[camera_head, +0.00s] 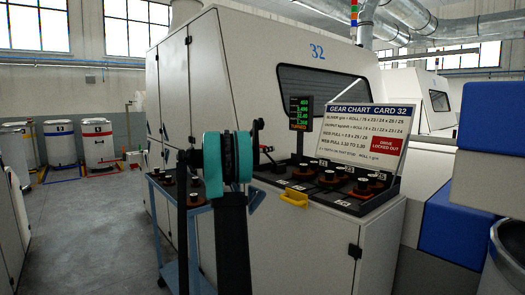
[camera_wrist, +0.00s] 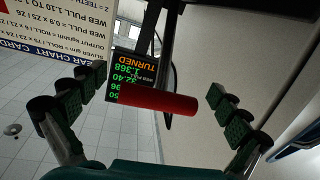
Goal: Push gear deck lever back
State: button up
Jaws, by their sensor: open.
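The gear deck lever shows in the wrist view as a red cylindrical grip (camera_wrist: 158,102) on a dark rod. In the head view a small part of the lever (camera_head: 267,150) shows just right of my gripper, at the left end of the gear deck (camera_head: 340,200). My gripper (camera_wrist: 152,88) is open, with its padded fingers spread on either side of the red grip and visible gaps to both. In the head view my gripper (camera_head: 256,143) is partly hidden behind its own teal body.
A display (camera_head: 299,113) and a gear chart card (camera_head: 363,133) stand behind the deck with its several gears. A yellow handle (camera_head: 294,198) sticks out from the deck's front. A blue cart (camera_head: 172,230) stands left, and blue blocks (camera_head: 488,120) stand right. Open floor lies left.

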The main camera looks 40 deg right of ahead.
jog(key=c, duration=1.6)
jog(key=shift+d+r+y, duration=0.5)
jog(key=shift+d, duration=0.05)
jog(key=d+r+y, duration=0.2)
jog(key=d+y, duration=0.1)
jog(key=d+g+y, duration=0.1)
jog(key=d, duration=0.1)
jog(key=shift+w+d+r+m, duration=0.2)
jog(key=shift+r+m, duration=0.1)
jog(key=shift+r, duration=0.1)
jog(key=shift+w+d+r+y, duration=0.1)
jog(key=shift+d+r+y, duration=0.05)
jog(key=shift+d+y, duration=0.55)
jog(key=shift+d+r+y, duration=0.1)
jog(key=shift+d+y, duration=0.5)
jog(key=shift+d, duration=0.1)
jog(key=shift+c, duration=0.2)
jog(key=shift+w+d, duration=0.1)
jog(key=shift+d, duration=0.7)
jog(key=shift+d+r, duration=0.1)
jog(key=shift+c, duration=0.2)
jog(key=o, duration=1.7)
jog(key=shift+d, duration=0.15)
